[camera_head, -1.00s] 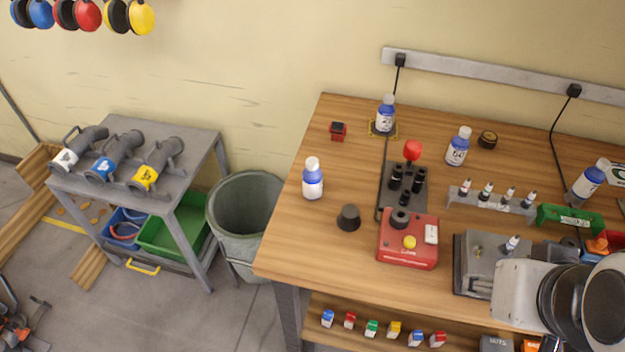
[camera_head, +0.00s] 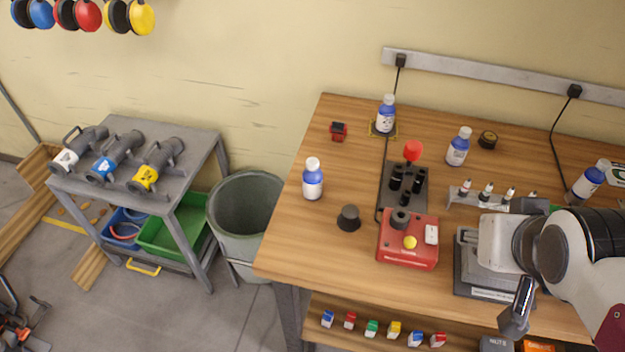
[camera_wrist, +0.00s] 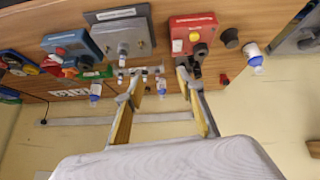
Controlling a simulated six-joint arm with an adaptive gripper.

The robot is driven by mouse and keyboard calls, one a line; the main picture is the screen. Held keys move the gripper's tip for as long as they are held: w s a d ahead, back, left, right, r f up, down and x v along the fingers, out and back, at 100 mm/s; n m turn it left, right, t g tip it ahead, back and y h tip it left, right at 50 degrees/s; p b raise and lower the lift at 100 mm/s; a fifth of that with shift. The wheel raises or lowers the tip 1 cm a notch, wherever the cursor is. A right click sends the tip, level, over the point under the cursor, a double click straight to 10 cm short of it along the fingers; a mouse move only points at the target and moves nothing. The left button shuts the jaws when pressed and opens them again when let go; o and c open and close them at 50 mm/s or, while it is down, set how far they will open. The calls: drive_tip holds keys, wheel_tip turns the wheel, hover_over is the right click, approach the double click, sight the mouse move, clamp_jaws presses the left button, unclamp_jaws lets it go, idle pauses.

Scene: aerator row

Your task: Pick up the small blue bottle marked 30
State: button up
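Several small white-capped bottles with blue on them stand on the bench; I cannot read their numbers with certainty. In the head view, one bottle (camera_head: 312,179) stands at the left, one (camera_head: 386,115) at the back behind the levers, one (camera_head: 458,147) right of it, and one (camera_head: 587,184) at the far right. My gripper (camera_wrist: 160,82) is open and empty in the wrist view, its yellow-padded fingers apart. A bottle (camera_wrist: 162,88) shows between the fingers but well beyond them. Other bottles show to the left (camera_wrist: 95,91) and right (camera_wrist: 253,58).
A red control box (camera_head: 408,240) and a lever panel (camera_head: 420,190) with a red knob stand mid-bench. A rack of small vials (camera_head: 480,198) lies near my arm. A dark knob (camera_head: 348,217) sits at the left. The bench's left front is mostly clear.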

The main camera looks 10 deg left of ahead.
drive_tip(key=w+a+f+n+t, duration=0.2)
drive_tip(key=w+a, duration=0.2)
drive_tip(key=w, duration=0.5)
drive_tip(key=n+y, duration=0.6)
drive_tip(key=y, duration=0.4)
approach(316, 169)
drive_tip(key=x, duration=0.3)
drive_tip(key=shift+a+f, duration=0.15)
drive_tip(key=shift+f, duration=0.05)
drive_tip(key=shift+w, duration=0.15)
drive_tip(key=shift+x, duration=1.1)
drive_tip(key=shift+w+a, duration=0.1)
drive_tip(key=shift+a, duration=0.1)
